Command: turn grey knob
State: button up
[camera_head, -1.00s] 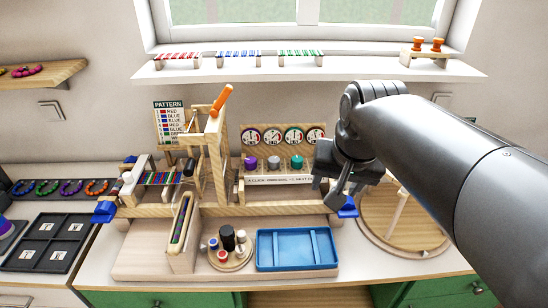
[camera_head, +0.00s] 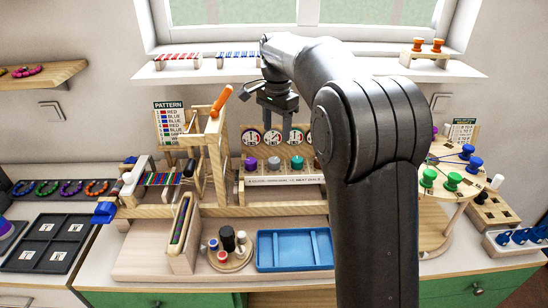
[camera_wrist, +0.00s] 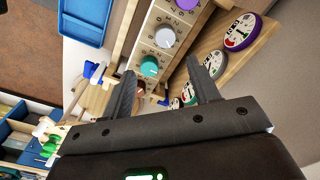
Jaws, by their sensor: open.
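The grey knob (camera_head: 273,163) sits on a wooden panel between a purple knob (camera_head: 251,164) and a teal knob (camera_head: 297,162). Round dials stand on the board above the knobs. In the wrist view the grey knob (camera_wrist: 165,37) shows its pale round face, with the teal knob (camera_wrist: 149,66) beside it. My gripper (camera_head: 279,131) is above the knob row, in front of the dials, with its fingers pointing down. In the wrist view my gripper (camera_wrist: 165,76) is open, with nothing between its fingers, and apart from the knobs.
A blue tray (camera_head: 294,268) lies on the bench below the panel. A wooden frame with an orange handle (camera_head: 222,99) rises left of the dials. A window shelf (camera_head: 350,68) runs behind my arm. A round stand with coloured pegs is at right.

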aim_at(274, 160)
jog(key=f, duration=0.7)
jog(key=w+f, duration=0.1)
jog(key=f, duration=0.3)
jog(key=shift+a+f, duration=0.3)
jog(key=shift+c, duration=0.2)
jog(key=c, duration=0.9)
